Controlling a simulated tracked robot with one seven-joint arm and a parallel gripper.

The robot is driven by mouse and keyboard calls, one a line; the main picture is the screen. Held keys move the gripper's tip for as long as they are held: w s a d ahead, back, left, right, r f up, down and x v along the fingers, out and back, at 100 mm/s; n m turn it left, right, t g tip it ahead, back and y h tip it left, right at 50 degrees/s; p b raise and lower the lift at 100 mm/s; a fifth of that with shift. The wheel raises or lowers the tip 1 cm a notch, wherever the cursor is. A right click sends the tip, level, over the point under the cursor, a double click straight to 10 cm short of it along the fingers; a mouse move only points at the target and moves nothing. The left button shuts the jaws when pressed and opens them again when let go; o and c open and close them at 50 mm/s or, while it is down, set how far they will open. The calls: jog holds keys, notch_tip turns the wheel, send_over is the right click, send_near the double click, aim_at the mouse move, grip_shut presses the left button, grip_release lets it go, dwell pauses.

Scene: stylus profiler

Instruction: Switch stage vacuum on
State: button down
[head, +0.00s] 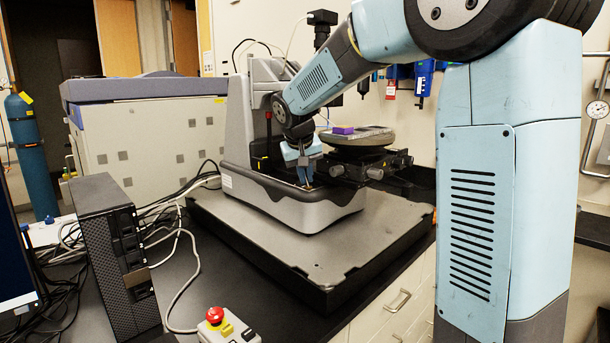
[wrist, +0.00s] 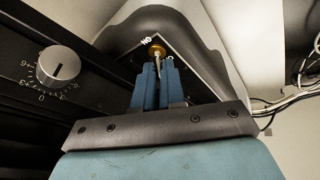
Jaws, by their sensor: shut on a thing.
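The stylus profiler (head: 290,212) stands on a grey platform in the head view. My gripper (head: 309,186) reaches down to the front of its base, beside the stage. In the wrist view, a small toggle switch with a brass collar (wrist: 156,50) sits on a dark panel, with a white "ON" label (wrist: 146,42) beside it, upside down in this view. My gripper (wrist: 158,75) has its two blue fingers shut on the switch's thin lever. The fingertips partly hide the lever and a second label, so I cannot tell which way it is set.
A silver knob (wrist: 58,66) with a numbered dial is left of my fingers. The round stage (head: 358,138) carries a purple block (head: 343,130). A black computer tower (head: 115,250) and a red emergency button (head: 215,315) stand in front. Loose cables (head: 185,225) lie at left.

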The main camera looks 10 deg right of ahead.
aim_at(314, 192)
jog(key=shift+s, duration=0.1)
jog(key=t+y, duration=0.1)
jog(key=t, duration=0.1)
jog(key=s+d+m+t+y, duration=0.1)
jog(key=t, duration=0.1)
jog(key=shift+s, duration=0.2)
jog(key=shift+s+d+f+m+t+y, duration=0.15)
jog(key=shift+s+f+m+t+y, duration=0.25)
jog(key=shift+t, duration=0.55)
jog(key=shift+s+d+f+m+t+y, duration=0.15)
jog(key=shift+t+y, duration=0.45)
jog(key=shift+t, duration=0.35)
jog(key=c, duration=1.2)
grip_release()
jog(key=shift+r, duration=0.1)
jog(key=v, duration=1.3)
jog(key=shift+s, duration=0.45)
jog(key=shift+d, duration=0.1)
